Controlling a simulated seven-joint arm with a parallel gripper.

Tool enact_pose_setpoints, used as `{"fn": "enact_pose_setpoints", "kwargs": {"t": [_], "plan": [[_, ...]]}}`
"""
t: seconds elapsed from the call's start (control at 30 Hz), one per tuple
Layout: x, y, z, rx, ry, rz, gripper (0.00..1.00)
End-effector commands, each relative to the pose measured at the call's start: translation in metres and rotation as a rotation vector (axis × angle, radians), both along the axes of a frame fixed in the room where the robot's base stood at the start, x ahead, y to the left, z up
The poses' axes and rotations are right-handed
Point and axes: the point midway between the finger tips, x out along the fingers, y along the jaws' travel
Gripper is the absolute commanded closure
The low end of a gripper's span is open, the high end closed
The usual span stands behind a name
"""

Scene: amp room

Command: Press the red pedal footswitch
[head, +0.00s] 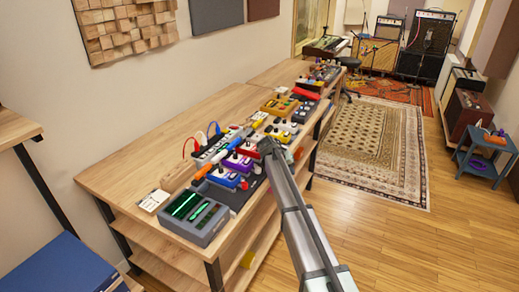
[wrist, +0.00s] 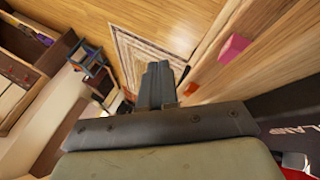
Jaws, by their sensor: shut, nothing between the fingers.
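A red pedal (head: 247,149) with pale knobs sits in the row of pedals on the wooden bench, just left of my gripper (head: 266,147). My gripper is at the bench's right edge, beside the red pedal. I cannot tell whether they touch. In the wrist view my gripper's fingers (wrist: 157,80) are shut together and empty. A bit of red (wrist: 295,160) shows at the lower right of the wrist view, mostly cut off. The red pedal's footswitch is too small to make out.
A purple pedal (head: 238,163), a blue pedal (head: 222,179) and a grey device with green displays (head: 194,213) stand nearer on the bench (head: 135,173). A yellow-and-white pedal (head: 281,131) is beyond. Open floor (head: 375,235) lies to the right.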

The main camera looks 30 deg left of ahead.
Motion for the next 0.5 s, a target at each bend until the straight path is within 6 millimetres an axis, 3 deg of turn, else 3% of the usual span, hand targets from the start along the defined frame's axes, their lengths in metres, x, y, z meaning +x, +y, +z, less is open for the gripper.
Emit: {"fn": "enact_pose_setpoints", "kwargs": {"t": [0.03,0.2,0.5], "plan": [[0.005,0.017,0.017,0.005,-0.02,0.007,1.0],[0.009,0.062,0.068,0.018,-0.08,0.029,1.0],[0.006,0.128,0.151,0.043,-0.173,0.058,1.0]]}}
